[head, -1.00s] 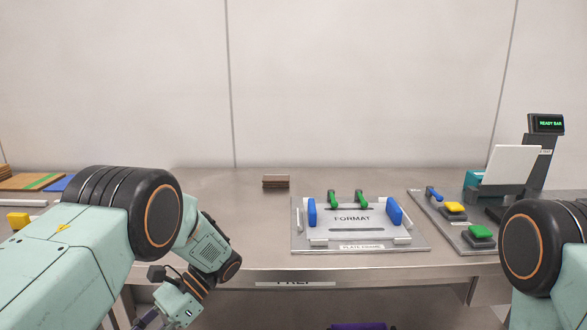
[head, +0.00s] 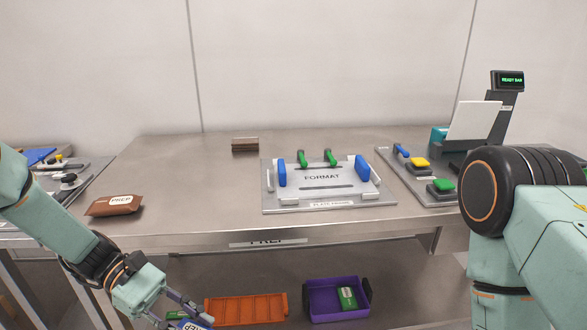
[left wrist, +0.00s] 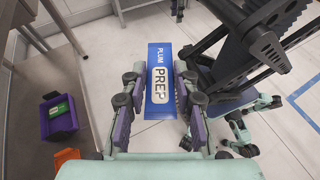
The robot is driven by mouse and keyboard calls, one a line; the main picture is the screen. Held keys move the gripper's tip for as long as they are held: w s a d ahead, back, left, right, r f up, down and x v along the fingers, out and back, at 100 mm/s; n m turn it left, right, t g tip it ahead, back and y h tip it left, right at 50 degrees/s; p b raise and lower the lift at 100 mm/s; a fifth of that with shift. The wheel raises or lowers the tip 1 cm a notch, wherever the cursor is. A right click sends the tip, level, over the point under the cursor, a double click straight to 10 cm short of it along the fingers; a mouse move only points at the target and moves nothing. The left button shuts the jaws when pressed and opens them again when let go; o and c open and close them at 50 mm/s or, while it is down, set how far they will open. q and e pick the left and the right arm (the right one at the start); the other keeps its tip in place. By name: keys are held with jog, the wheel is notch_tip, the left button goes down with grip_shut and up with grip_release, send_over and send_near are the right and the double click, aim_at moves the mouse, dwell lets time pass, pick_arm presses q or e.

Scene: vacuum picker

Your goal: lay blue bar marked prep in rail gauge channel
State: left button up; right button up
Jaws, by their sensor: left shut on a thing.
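The blue bar (left wrist: 159,62), printed PLUM and with a white PREP label, is between the fingers of my left gripper (left wrist: 160,80) in the left wrist view. The gripper is shut on it, with the bar's far end sticking out past the fingertips over the floor. In the head view my left gripper (head: 183,308) is at the bottom edge, below the bench's front edge, and the bar (head: 193,324) shows only partly there. I cannot pick out the rail gauge channel for certain. My right arm shows at the right, but its gripper is outside the view.
The bench (head: 225,212) carries a FORMAT plate frame (head: 275,204), a brown PREP packet (head: 114,205), a brown block (head: 245,145) and a button panel (head: 452,196). Another fixture (head: 68,184) is at far left. Below are an orange tray (head: 245,309) and purple bin (head: 318,301).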

aim_at(192, 324)
pick_arm(q)
jog(key=n+t, duration=0.2)
jog(key=w+r+n+t+h, duration=0.1)
jog(key=t, duration=0.1)
jog(key=shift+d+n, duration=0.2)
jog(key=shift+n, duration=0.1)
jog(key=shift+w+r+n+t, duration=0.1)
jog(key=shift+r+n+t, duration=0.05)
jog(key=shift+n+t, duration=0.85)
jog(key=n+t, duration=0.2)
jog(key=t, duration=0.1)
jog(key=shift+a+r+n+y, duration=0.25)
jog(key=shift+r+n+y, duration=0.05)
jog(key=shift+n+y, duration=0.1)
jog(key=n+t, duration=0.1)
jog(key=r+n+t+y, duration=0.1)
jog(key=t, duration=0.1)
jog(key=shift+s, duration=0.2)
jog(key=shift+r+n+y, duration=0.3)
jog(key=shift+r, duration=0.05)
jog(key=shift+w+a+r+t, duration=0.2)
jog(key=shift+a+r+t, duration=0.1)
jog(key=shift+r+t, duration=0.1)
